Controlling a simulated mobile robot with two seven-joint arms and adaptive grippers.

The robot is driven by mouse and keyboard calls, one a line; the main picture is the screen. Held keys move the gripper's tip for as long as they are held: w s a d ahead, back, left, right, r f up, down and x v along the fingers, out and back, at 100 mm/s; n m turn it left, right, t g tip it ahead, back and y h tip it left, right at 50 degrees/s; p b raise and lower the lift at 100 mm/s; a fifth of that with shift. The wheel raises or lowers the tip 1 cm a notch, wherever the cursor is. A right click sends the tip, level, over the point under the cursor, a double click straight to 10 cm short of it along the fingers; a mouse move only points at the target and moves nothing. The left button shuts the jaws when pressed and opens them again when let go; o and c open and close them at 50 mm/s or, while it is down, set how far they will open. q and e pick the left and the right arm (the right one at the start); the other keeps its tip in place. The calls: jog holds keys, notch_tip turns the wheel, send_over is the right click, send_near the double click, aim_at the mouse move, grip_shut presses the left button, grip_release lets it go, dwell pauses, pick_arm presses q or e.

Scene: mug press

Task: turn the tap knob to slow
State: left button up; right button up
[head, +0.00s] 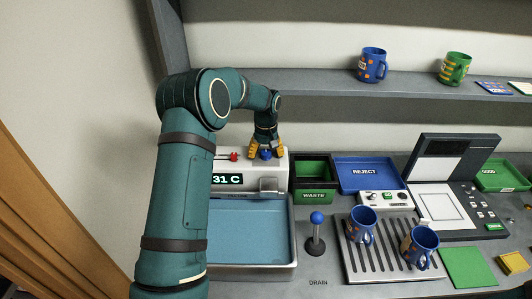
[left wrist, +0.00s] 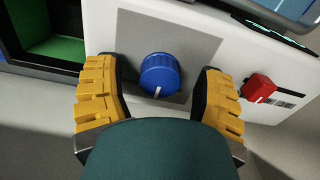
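A blue round knob (left wrist: 160,75) with a white pointer line sits on a grey plate of the white tap unit in the left wrist view. It also shows small in the head view (head: 266,154), partly behind my gripper. My left gripper (left wrist: 160,92) has yellow padded fingers, spread to either side of the blue knob with gaps on both sides. In the head view my left gripper (head: 266,152) is over the top of the tap unit. A red knob (left wrist: 260,88) is right of the blue one, and in the head view (head: 234,156) left of it. My right gripper is not in view.
The tap unit's display (head: 227,179) reads 31 C above a blue-lined basin (head: 250,277). Right of it are a green waste bin (head: 313,195), a blue reject tray (head: 366,172), and a blue-topped lever (head: 316,218). Blue mugs (head: 361,228) stand on a slotted rack.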

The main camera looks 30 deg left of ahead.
aim_at(266, 152)
pick_arm(q)
notch_tip(266, 152, up, 12)
dwell(0.7)
dwell(0.5)
